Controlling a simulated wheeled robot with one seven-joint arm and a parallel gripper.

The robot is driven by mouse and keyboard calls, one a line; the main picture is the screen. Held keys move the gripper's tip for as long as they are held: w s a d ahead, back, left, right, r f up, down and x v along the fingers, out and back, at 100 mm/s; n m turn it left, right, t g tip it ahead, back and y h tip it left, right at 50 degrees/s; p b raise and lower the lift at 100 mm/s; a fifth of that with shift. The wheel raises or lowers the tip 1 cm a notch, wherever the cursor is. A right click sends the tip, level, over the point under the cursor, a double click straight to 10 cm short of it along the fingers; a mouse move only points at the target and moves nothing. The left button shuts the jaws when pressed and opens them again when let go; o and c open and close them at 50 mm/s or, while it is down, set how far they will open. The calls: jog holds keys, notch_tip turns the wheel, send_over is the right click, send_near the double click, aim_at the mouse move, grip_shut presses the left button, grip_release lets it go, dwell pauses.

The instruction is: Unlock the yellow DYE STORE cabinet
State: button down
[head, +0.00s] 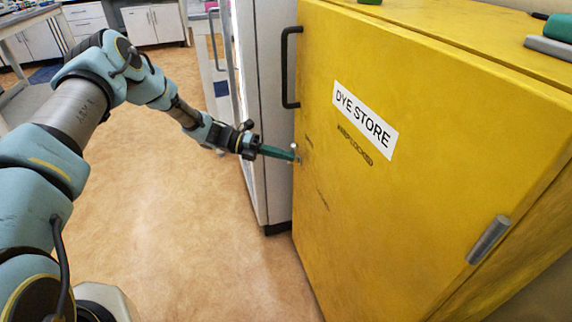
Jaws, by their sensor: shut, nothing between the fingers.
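The yellow DYE STORE cabinet (420,215) fills the right half of the head view, and its door looks closed. A white label (364,120) on the door reads DYE STORE. A black bar handle (290,68) is on the door's left edge. A small metal fitting (299,160) shows low on the left edge, below the handle. I cannot tell whether it is a lock, a key or both. My gripper (294,154) has long green fingers, shut and empty, with their tips at this fitting. Whether they touch it is too small to tell.
A grey-white cabinet (270,110) stands just left of the yellow one. A grey cylindrical fitting (489,240) juts from the door's lower right. Items, including a green one (560,27), lie on the cabinet top. The tan floor (190,240) is clear.

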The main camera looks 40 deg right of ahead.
jog(key=n, duration=0.1)
jog(key=w+g+b, duration=0.1)
jog(key=w+d+n+b, duration=0.1)
jog(key=shift+w+r+n+g+h, duration=0.15)
jog(key=shift+r+n+g+h, duration=0.15)
jog(key=shift+r, duration=0.05)
jog(key=shift+w+r+b, duration=0.1)
jog(key=shift+b, duration=0.2)
dwell(0.4)
jog(key=w+a, duration=0.4)
jog(key=a, duration=0.4)
jog(key=shift+w+a+p, duration=0.2)
jog(key=shift+w+p, duration=0.05)
jog(key=shift+p, duration=0.1)
